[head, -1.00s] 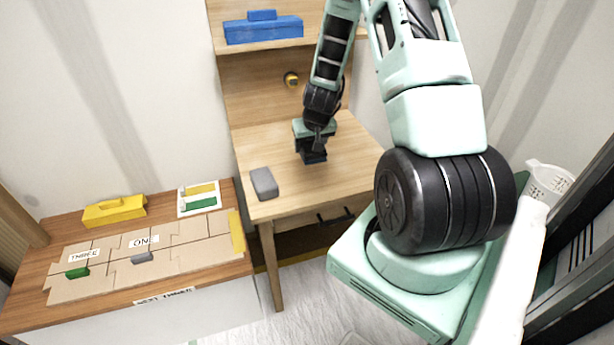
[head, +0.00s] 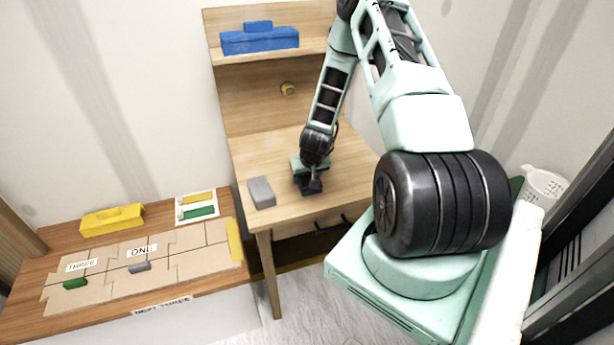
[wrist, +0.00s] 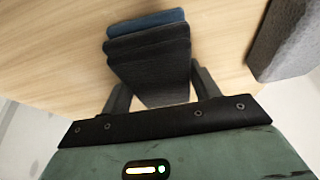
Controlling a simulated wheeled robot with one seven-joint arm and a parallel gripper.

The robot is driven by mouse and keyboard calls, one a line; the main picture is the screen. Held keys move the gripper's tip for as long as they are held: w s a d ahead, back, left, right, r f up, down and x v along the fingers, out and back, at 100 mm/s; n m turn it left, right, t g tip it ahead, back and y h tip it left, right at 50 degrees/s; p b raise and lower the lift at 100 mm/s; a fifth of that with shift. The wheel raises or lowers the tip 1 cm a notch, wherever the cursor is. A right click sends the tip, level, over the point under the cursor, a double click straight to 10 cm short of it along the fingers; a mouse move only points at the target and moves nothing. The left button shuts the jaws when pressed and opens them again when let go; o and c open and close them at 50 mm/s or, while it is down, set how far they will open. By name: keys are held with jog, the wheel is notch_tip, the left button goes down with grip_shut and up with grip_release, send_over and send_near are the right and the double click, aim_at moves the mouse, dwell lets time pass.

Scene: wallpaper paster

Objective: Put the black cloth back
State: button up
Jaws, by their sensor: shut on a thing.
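My gripper (head: 311,186) is low over the wooden desk (head: 345,185), near the desk's front edge. In the wrist view my gripper (wrist: 160,92) has its fingers on either side of a dark folded cloth (wrist: 150,62) and is shut on it. The black cloth has several layers, and a dark blue layer (wrist: 145,22) shows at its far end. In the head view the cloth is mostly hidden under my gripper. I cannot tell whether the cloth touches the desk.
A grey block (head: 261,192) lies on the desk just left of my gripper; it also shows at the wrist view's right edge (wrist: 288,40). A blue toolbox (head: 260,40) sits on the shelf. A side table (head: 215,262) with flat panels and a yellow box (head: 112,219) stands at left.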

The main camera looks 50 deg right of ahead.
jog(key=shift+f, duration=0.25)
jog(key=shift+f, duration=0.15)
jog(key=shift+f+b, duration=0.15)
jog(key=shift+b, duration=0.15)
jog(key=o, duration=1)
